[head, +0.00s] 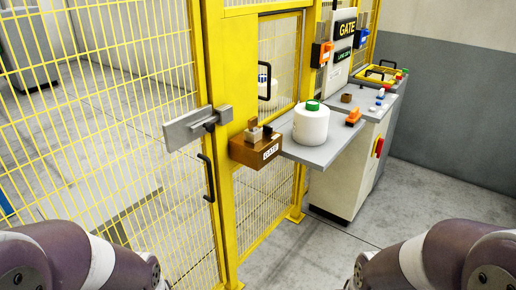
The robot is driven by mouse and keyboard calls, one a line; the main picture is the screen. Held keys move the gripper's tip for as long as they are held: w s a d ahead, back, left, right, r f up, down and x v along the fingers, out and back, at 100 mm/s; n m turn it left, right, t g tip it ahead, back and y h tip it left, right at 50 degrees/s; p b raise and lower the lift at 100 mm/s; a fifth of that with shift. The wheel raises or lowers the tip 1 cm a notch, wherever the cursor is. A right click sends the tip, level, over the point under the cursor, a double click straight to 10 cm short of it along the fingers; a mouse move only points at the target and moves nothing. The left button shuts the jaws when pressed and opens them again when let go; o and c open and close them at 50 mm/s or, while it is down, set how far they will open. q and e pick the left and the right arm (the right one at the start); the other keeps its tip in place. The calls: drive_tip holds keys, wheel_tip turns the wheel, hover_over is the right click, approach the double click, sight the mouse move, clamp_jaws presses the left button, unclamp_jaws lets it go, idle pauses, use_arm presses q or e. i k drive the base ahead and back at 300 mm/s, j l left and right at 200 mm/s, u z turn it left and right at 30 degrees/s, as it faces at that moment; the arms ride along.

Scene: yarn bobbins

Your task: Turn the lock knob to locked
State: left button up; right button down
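A brown box (257,154) with a white label, apparently reading GATE, is fixed to the yellow post. Small grey and brown blocks (254,134) sit on top of it. One may be the lock knob, but they are too small to tell, and I cannot read a locked or unlocked position. A grey metal latch (186,130) spans the gate edge and post beside the box. Below it is a black gate handle (208,178). Parts of my two arms show at the bottom corners. Neither gripper is in view.
A white bobbin (310,126) with a green top stands on a grey shelf (318,152). An orange item (353,117) lies near it. A control cabinet (340,182) with a red switch (379,147) stands right. Yellow mesh fencing (100,110) fills the left; floor at right is clear.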

sight(268, 130)
drive_tip(key=i+l+z, duration=0.1)
drive_tip(key=i, duration=0.4)
drive_tip(key=i+l+z, duration=0.15)
drive_tip(key=i, duration=0.3)
drive_tip(key=i+l+z, duration=0.1)
drive_tip(key=i, duration=0.4)
drive_tip(key=l, duration=0.15)
